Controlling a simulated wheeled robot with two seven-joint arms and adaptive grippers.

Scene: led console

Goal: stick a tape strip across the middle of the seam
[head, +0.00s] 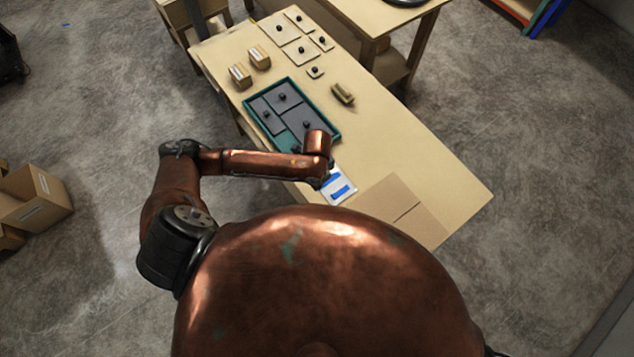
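Two flat brown panels (385,198) lie at the near end of the table, and the seam (406,212) between them shows as a thin dark line. A white card (348,196) with blue tape strips (340,191) lies to the left of the panels. My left arm reaches in from the left, and its gripper (324,178) points down at the card's left edge. The wrist hides most of the fingers, so I cannot tell whether they are open, shut or touching a strip. My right gripper is out of view.
A teal tray (334,136) with grey knobbed plates lies beyond my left wrist. Small boxes (240,75), a tan block (343,94) and several pale knobbed plates (279,31) stand farther back. The table's right side (425,150) is clear.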

